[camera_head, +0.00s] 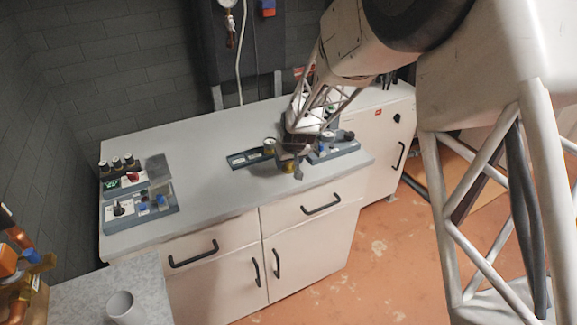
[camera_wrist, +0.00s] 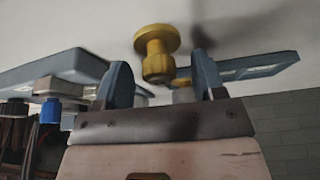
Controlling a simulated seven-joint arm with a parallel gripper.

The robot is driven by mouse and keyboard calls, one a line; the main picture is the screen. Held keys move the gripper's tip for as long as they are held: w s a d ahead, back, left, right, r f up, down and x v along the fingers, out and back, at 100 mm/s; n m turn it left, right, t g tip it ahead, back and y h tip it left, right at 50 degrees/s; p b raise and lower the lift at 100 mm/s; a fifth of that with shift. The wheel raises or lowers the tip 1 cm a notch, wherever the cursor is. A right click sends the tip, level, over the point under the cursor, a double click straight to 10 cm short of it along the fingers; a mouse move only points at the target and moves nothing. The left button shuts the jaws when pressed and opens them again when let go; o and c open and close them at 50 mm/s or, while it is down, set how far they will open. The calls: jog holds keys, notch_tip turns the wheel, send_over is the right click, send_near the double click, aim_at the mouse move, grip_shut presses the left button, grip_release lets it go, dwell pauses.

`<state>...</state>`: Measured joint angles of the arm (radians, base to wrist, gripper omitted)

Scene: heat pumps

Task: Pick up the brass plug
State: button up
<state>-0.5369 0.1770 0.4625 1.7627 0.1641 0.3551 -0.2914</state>
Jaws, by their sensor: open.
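The brass plug (camera_wrist: 157,55) is a yellow piece with a round flange and a narrower ribbed end. In the wrist view it lies between the two blue-grey fingers of my gripper (camera_wrist: 161,66), with a gap to the left finger; contact on the right is unclear. In the head view, my gripper (camera_head: 288,156) is low over the right part of the counter, and a small brass-coloured piece (camera_head: 288,168) shows just below it. My gripper is open. The arm and gripper hide part of the area around it.
A blue-grey tray (camera_head: 245,160) lies left of my gripper, with a brass-coloured cylinder (camera_head: 270,146) at its right end. Another tray with fittings (camera_head: 335,153) stands close on the right. Parts trays (camera_head: 140,208) sit at the counter's left; the middle counter (camera_head: 205,165) is clear.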

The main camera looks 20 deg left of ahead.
jog(key=shift+f, duration=0.25)
dwell(0.4)
jog(key=c, duration=1.1)
jog(key=shift+w+r, duration=0.1)
jog(key=shift+r, duration=0.05)
jog(key=shift+r, duration=1.5)
jog(key=shift+s+d+r, duration=0.1)
jog(key=shift+s+r, duration=0.1)
jog(key=shift+s, duration=0.05)
jog(key=s+d+r, duration=0.1)
jog(key=s+d, duration=0.7)
jog(key=s, duration=0.5)
jog(key=shift+s+r, duration=0.15)
